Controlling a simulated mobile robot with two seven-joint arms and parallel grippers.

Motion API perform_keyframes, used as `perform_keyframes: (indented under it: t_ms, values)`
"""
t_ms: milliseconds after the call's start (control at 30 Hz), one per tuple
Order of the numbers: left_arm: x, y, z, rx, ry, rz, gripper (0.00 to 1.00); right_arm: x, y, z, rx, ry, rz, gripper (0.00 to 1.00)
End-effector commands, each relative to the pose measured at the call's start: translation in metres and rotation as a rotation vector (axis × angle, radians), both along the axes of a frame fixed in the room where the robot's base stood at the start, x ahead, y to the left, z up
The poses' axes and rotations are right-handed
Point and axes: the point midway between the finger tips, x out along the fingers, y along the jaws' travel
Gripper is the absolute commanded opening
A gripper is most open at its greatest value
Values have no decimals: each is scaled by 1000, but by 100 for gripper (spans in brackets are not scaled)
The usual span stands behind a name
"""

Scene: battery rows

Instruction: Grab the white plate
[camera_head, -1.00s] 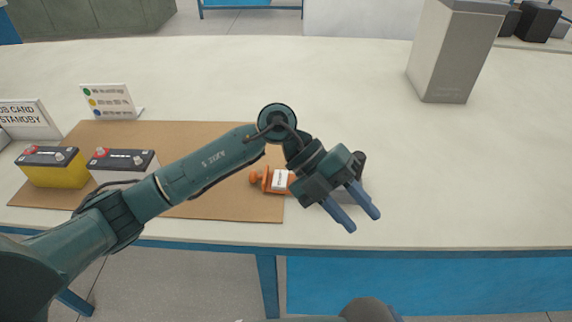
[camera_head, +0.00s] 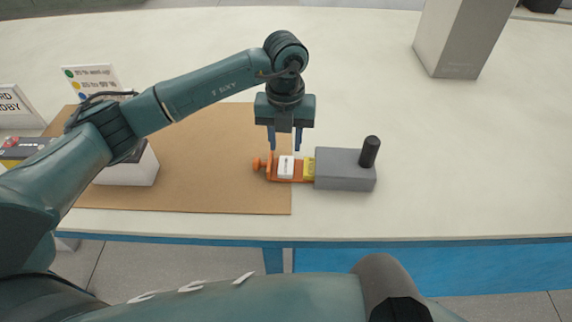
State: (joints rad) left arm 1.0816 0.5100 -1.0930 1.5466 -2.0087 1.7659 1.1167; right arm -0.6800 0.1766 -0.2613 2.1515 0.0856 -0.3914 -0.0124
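A small white plate (camera_head: 286,167) with a dark mark sits on an orange holder (camera_head: 271,168) near the front of the table. A yellow piece (camera_head: 309,168) is just right of it, and a grey block with a black knob (camera_head: 345,170) adjoins the holder's right end. My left gripper (camera_head: 285,147) points down just above and behind the white plate. Its two blue fingers are apart with nothing seen between them. I cannot tell whether a fingertip touches the plate. My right gripper is not in view.
A brown mat (camera_head: 190,192) lies left of the grey block. A white battery (camera_head: 130,168) stands on it, partly behind my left arm. A sign with coloured dots (camera_head: 92,84) stands at the left. A tall grey box (camera_head: 455,40) stands at the back right. The table's right side is clear.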

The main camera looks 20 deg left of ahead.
Motion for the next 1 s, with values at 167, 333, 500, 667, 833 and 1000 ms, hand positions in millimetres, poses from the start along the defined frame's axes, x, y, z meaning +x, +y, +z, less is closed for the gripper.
perform_keyframes:
  t_ms: [167,333,500,667,833,1000]
  values:
    - [-2,-2,-16,-1,4,-1,36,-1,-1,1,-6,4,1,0]
    - [-4,-3,-43,-1,4,-2,36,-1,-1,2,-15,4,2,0]
    - [-3,-3,-54,-2,1,-2,36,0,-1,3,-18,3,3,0]
    - [-3,-3,-54,-2,0,-2,36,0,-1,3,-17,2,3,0]
    - [-3,-3,-54,-2,0,-2,26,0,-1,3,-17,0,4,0]
    - [-3,-3,-54,-2,0,-2,12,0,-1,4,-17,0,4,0]
